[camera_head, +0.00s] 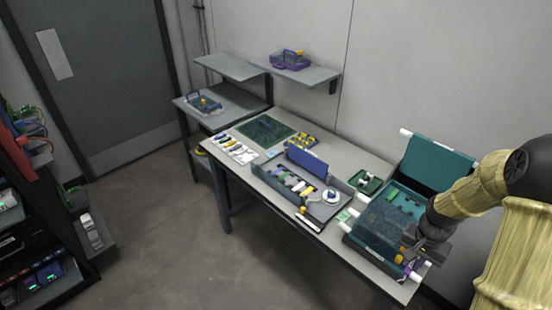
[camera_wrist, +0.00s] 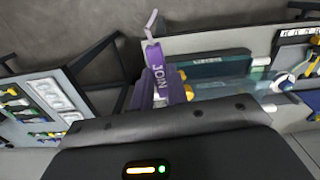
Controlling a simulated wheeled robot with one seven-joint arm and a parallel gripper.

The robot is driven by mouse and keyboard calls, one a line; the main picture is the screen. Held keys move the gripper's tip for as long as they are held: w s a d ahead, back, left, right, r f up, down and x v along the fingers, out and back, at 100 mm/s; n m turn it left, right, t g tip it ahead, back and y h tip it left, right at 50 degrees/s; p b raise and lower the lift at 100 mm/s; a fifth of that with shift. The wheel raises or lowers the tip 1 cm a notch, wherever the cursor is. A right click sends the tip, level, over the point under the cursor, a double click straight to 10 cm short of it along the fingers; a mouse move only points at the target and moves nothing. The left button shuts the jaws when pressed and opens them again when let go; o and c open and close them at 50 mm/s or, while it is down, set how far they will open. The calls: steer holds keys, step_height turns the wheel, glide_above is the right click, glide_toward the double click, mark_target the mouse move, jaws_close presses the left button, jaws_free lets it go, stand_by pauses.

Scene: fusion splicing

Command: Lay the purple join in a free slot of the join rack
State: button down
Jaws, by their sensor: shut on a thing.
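The purple join (camera_wrist: 163,80), with JOIN lettered on it, stands out beyond the dark front of my gripper (camera_wrist: 180,112) in the wrist view, with a thin bent purple end at the top. My gripper is shut on it; the fingertips are mostly hidden. In the head view my gripper (camera_head: 428,250) is over the near right end of the table, at the near edge of an open teal case (camera_head: 372,242). A bit of purple (camera_head: 406,268) shows just below it. I cannot tell for sure which holder is the join rack; a small dark-green slotted tray (camera_head: 363,190) stands behind the case.
A grey tray (camera_head: 270,178) with a blue lid and several coloured pieces lies mid-table. A green mat (camera_head: 252,130), a white card (camera_head: 222,154) and a yellow-filled tray (camera_head: 301,146) lie farther left. A purple carrier (camera_head: 288,63) sits on a wall shelf. The case's raised lid (camera_head: 438,160) stands behind it.

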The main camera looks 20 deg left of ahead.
step_height(320, 180, down, 10)
steer(key=n, duration=0.3)
steer(key=shift+w+r, duration=0.25)
steer(key=shift+a, duration=0.1)
